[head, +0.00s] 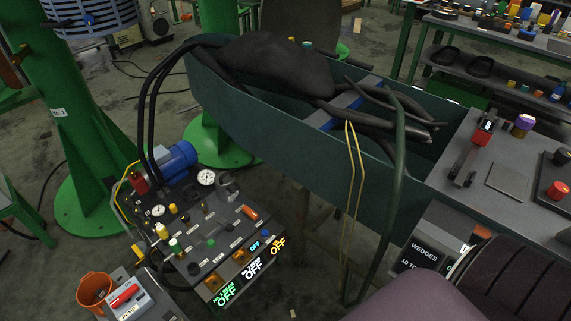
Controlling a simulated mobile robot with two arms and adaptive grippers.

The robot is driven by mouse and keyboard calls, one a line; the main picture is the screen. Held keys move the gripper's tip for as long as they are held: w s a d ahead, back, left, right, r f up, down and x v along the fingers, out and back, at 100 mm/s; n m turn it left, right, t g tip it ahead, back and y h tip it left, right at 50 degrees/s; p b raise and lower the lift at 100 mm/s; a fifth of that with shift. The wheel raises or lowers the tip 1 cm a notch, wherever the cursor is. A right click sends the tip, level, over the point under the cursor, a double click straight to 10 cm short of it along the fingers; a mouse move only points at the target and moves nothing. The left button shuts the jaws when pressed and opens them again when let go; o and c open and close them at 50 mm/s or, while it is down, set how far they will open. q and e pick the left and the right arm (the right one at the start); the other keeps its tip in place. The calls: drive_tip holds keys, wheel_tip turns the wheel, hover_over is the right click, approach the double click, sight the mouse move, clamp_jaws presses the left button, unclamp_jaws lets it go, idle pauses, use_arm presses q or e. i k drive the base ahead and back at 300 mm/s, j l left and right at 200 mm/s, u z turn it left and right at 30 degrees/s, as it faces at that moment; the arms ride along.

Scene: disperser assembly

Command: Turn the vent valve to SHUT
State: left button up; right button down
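The control panel (205,262) stands left of centre. It carries several small valves, knobs and labels, too small to read, so I cannot tell which one is the vent valve or how it is set. An orange-red handle (249,212) and a dark green knob (211,242) are on its top. Neither gripper is in view.
A long dark green trough (290,135) with black hoses lies behind and right of the panel. Yellow cords (350,190) and a green hose (398,170) hang over its side. An orange bucket (94,289) and a red-handled box (125,298) stand at the lower left.

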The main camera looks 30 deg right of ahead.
sight(249, 212)
drive_tip(key=z, duration=0.7)
